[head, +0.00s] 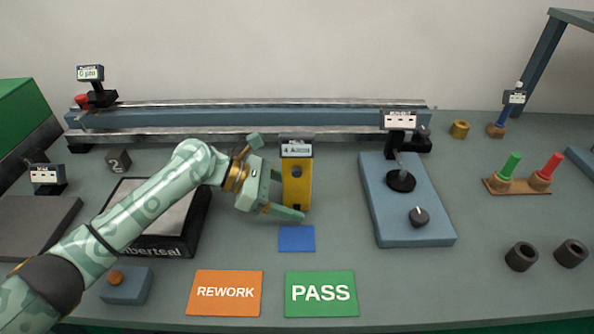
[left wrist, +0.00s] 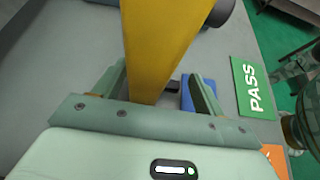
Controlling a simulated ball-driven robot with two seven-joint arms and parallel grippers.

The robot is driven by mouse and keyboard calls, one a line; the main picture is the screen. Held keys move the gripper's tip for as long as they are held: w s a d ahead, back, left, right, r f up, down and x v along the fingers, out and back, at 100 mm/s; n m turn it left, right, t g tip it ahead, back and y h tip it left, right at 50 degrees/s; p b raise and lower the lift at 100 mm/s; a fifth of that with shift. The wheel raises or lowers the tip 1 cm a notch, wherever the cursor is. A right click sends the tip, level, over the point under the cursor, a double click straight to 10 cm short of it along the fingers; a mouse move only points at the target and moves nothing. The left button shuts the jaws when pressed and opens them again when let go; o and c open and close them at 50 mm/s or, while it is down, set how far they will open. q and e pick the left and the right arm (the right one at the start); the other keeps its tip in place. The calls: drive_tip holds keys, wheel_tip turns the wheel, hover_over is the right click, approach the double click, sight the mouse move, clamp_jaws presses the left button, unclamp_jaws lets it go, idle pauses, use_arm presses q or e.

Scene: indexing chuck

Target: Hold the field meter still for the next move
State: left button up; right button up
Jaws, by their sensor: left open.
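The field meter (head: 297,187) is a yellow upright body with a round dark opening and a small grey display at its top. It stands near the middle of the table, behind a blue square (head: 296,238). My left gripper (head: 287,194) is open at the meter's left side, with one finger reaching past its lower front. In the left wrist view the yellow meter (left wrist: 160,45) rises between the two spread fingers (left wrist: 158,92). I cannot tell whether either finger touches it. My right gripper is not in view.
A blue base (head: 410,225) with a dark stand and knob is to the right. A long rail (head: 250,117) runs behind. Orange REWORK (head: 225,293) and green PASS (head: 320,294) cards lie in front. A dark-framed tray (head: 150,235) lies under my left arm.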

use_arm(q)
drive_tip(key=shift+d+f, duration=0.15)
drive_tip(key=shift+f, duration=0.05)
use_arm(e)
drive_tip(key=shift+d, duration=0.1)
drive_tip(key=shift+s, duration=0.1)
use_arm(q)
drive_tip(key=c, duration=0.6)
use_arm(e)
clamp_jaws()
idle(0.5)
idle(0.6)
